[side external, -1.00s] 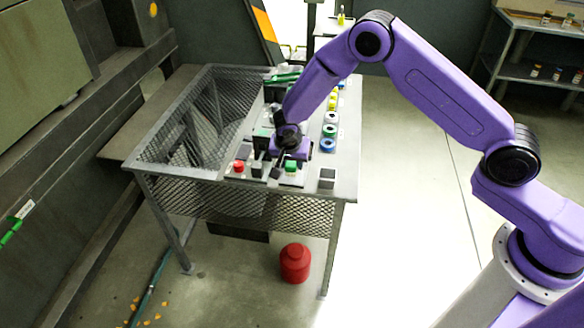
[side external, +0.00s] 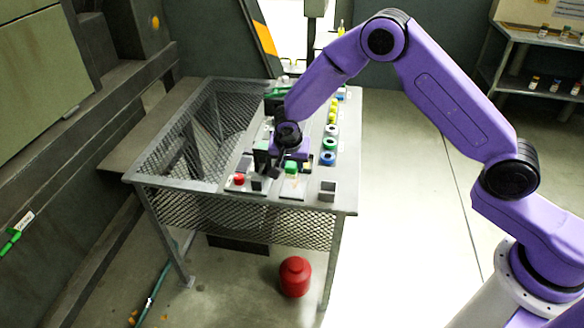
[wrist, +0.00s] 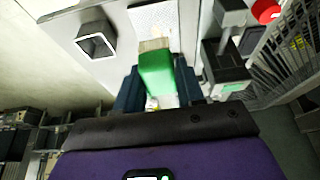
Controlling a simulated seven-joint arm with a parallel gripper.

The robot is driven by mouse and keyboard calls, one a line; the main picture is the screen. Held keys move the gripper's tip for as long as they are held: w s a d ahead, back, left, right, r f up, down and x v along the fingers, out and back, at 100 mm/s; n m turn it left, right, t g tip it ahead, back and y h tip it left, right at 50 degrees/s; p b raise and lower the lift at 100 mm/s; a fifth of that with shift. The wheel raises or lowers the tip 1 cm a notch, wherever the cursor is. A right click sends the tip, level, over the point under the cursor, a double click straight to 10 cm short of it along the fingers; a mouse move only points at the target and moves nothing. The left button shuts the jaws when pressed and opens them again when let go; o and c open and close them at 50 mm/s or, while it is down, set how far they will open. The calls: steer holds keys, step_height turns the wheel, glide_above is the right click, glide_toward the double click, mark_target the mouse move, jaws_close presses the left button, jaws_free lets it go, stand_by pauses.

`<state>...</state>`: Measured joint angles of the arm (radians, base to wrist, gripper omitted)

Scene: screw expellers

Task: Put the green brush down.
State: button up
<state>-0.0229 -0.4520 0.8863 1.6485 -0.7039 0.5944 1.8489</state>
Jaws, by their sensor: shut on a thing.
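The green brush (wrist: 157,75) is between the two fingers of my gripper (wrist: 158,92) in the wrist view. My gripper is shut on its green body, and its tan end (wrist: 153,44) points toward a white pad (wrist: 153,18) on the table. In the side view the brush (side external: 291,167) shows as a small green block under my gripper (side external: 283,163), near the table's front edge. I cannot tell whether the brush touches the pad (side external: 293,187).
A square open holder (wrist: 97,40) stands beside the pad. A red button (side external: 239,180) and dark fixtures (wrist: 224,65) are on the other side. Blue, green and yellow round parts (side external: 329,145) line the table's right side. A mesh guard (side external: 190,165) borders the left.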

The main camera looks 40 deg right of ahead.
steer(key=shift+r, duration=0.1)
stand_by(0.4)
steer(key=s+d+r, duration=0.3)
steer(key=s+d, duration=1.1)
steer(key=w+f, duration=0.3)
steer(key=w, duration=0.1)
steer(key=w+f, duration=0.3)
steer(key=w, duration=0.2)
steer(key=w+f, duration=0.3)
steer(key=w, duration=0.1)
steer(key=shift+w+f, duration=0.2)
steer(key=shift+w, duration=0.1)
steer(key=shift+w+f, duration=0.2)
steer(key=shift+f, duration=1.5)
